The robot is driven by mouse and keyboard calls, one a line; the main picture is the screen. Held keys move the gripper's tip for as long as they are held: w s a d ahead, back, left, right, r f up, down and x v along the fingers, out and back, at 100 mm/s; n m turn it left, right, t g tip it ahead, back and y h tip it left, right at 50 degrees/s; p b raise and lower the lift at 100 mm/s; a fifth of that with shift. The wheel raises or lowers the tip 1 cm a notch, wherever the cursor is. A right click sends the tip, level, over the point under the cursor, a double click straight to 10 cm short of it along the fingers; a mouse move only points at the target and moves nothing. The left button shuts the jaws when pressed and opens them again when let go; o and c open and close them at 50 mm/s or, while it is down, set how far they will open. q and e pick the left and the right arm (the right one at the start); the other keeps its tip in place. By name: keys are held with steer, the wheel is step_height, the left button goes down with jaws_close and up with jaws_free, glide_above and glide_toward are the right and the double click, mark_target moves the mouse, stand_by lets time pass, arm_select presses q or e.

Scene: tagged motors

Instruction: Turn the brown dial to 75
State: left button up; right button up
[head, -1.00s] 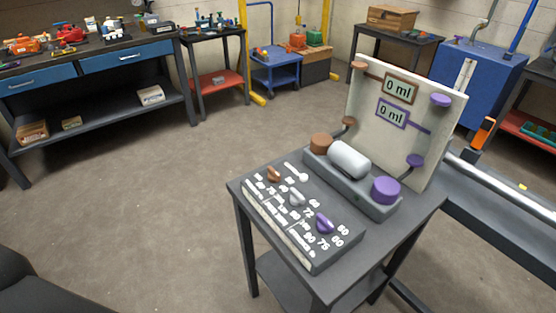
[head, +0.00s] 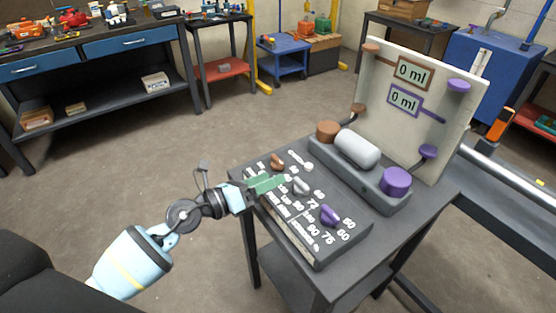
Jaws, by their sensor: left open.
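The brown dial (head: 277,161) is a small knob on the far left of the dark dial panel (head: 318,252), which lies on the grey table. A grey dial (head: 301,187) and a purple dial (head: 329,215) follow it along the panel. White numbers stand around the dials; those by the brown dial are partly hidden by my gripper. My left gripper (head: 276,182) has green fingers and is open and empty. It hovers over the panel's left edge, just nearer than the brown dial and apart from it. My right gripper is not in view.
Behind the panel, a grey base holds a brown cap (head: 328,131), a white cylinder (head: 357,149) and a purple cap (head: 396,181). An upright board (head: 425,130) carries brown and purple displays, both reading 0 ml. Open floor lies left of the table.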

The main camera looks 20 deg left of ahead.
mark_target(275, 160)
arm_select(q)
steer(key=w+a+m+g+y, duration=0.1)
steer(key=m, duration=0.1)
steer(key=w+a+m+g+y, duration=0.1)
steer(key=w+a+m, duration=0.2)
steer(key=w+m, duration=0.1)
steer(key=m, duration=0.1)
steer(key=shift+w+a+f+g+y, duration=0.2)
steer(key=shift+a+f+g+y, duration=0.1)
steer(key=shift+g+y, duration=0.1)
steer(key=shift+w+a, duration=0.2)
steer(key=shift+a, duration=0.1)
steer(key=shift+b+x, duration=0.35)
steer(key=shift+x, duration=3.55)
steer(key=shift+f, duration=0.1)
steer(key=c, duration=1)
